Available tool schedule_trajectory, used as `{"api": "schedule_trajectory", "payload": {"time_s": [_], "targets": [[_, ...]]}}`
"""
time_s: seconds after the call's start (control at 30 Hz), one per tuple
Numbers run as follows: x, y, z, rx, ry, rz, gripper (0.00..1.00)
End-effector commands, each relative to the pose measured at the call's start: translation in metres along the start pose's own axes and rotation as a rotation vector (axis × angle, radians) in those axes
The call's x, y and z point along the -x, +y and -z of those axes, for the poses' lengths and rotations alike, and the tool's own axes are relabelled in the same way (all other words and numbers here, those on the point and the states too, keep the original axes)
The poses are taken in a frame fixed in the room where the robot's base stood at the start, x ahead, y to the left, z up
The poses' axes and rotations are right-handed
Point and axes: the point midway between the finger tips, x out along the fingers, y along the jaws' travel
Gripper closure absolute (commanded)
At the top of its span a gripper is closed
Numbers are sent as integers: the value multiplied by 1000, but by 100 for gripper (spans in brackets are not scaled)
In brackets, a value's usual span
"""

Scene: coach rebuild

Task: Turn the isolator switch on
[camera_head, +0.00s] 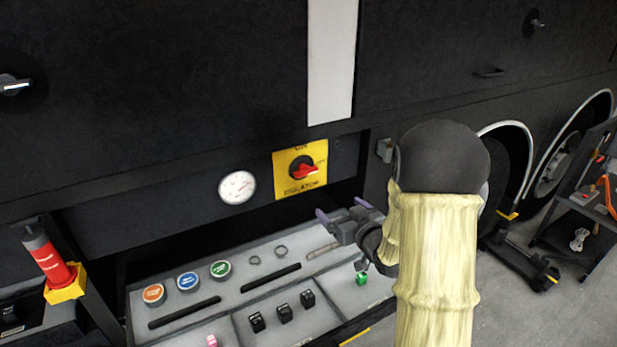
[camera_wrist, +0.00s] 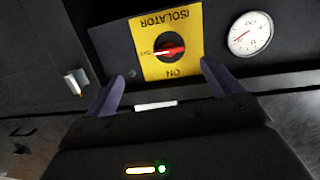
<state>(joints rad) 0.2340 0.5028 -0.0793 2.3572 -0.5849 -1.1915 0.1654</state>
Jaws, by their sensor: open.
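The isolator switch (camera_head: 303,168) is a red rotary handle on a black round base, set on a yellow plate (camera_head: 284,185) on the dark coach side. In the wrist view the plate appears upside down, with the red handle (camera_wrist: 171,50) lying roughly sideways, its end towards the OFF mark. My gripper (camera_head: 340,217) is below and slightly right of the plate in the head view. In the wrist view its two purple fingers (camera_wrist: 161,82) are wide apart and empty, pointing towards the plate. They are apart from the handle.
A white round gauge (camera_head: 237,188) sits just left of the plate. Below is a grey tray (camera_head: 215,318) with coloured tins, rings and small black blocks. A red cylinder (camera_head: 48,260) stands at the left. A wheel arch (camera_head: 515,145) is at the right.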

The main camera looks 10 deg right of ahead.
Motion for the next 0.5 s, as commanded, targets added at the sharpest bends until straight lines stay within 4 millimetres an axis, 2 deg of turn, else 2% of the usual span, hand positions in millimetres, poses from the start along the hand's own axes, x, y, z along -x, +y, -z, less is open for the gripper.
{"api": "schedule_trajectory", "payload": {"time_s": [0.2, 0.5], "targets": [[-2, 2, 7, -17, 149, 71, 10], [-2, 1, 9, -18, 162, 77, 10]]}}
